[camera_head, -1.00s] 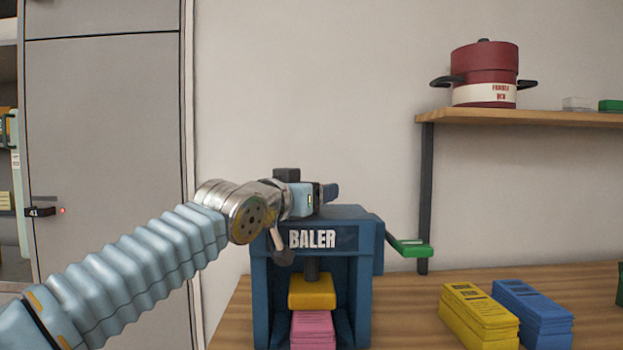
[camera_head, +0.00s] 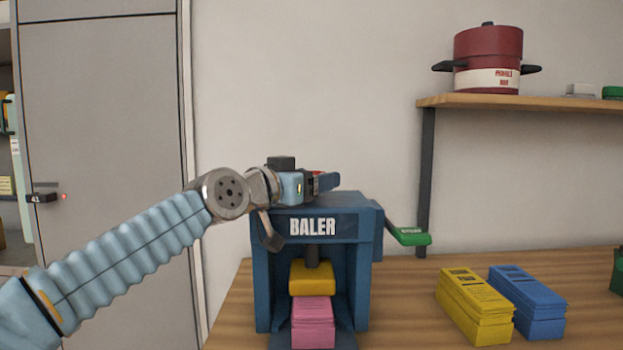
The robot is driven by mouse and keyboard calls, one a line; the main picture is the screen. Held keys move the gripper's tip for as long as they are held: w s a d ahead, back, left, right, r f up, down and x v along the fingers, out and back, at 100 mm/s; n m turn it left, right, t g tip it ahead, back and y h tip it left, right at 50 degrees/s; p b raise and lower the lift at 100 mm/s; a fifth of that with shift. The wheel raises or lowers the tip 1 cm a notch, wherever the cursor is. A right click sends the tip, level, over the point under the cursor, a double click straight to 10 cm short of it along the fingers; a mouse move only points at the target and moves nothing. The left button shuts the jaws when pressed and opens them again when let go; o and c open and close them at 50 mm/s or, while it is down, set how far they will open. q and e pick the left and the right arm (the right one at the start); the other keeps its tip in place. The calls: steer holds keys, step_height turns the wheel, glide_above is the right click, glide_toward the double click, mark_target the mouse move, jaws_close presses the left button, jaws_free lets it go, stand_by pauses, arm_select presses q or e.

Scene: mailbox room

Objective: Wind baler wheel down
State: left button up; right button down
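The blue baler (camera_head: 262,270) stands on the wooden table, with the word BALER on its front. Its yellow press plate (camera_head: 312,279) hangs on a dark screw just over a pink stack (camera_head: 312,322); I cannot tell if they touch. My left gripper (camera_head: 325,182) is at the baler's top, pointing right. A bit of red shows at its fingers, perhaps part of the wheel, which is mostly hidden. Whether the fingers are open or shut is unclear. A dark lever with a green end (camera_head: 409,236) sticks out at the baler's right side. My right gripper is not in view.
A yellow stack (camera_head: 473,305) and a blue stack (camera_head: 527,302) lie on the table (camera_head: 408,312) right of the baler. A red pot (camera_head: 487,60) stands on a wall shelf (camera_head: 540,102) above. A grey locker door (camera_head: 100,110) is at left.

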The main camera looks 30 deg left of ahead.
arm_select(q)
steer(key=shift+o, duration=1.1)
steer(key=s+a+b, duration=0.2)
steer(key=s, duration=1.1)
steer(key=shift+s+b, duration=0.35)
steer(key=shift+b, duration=0.05)
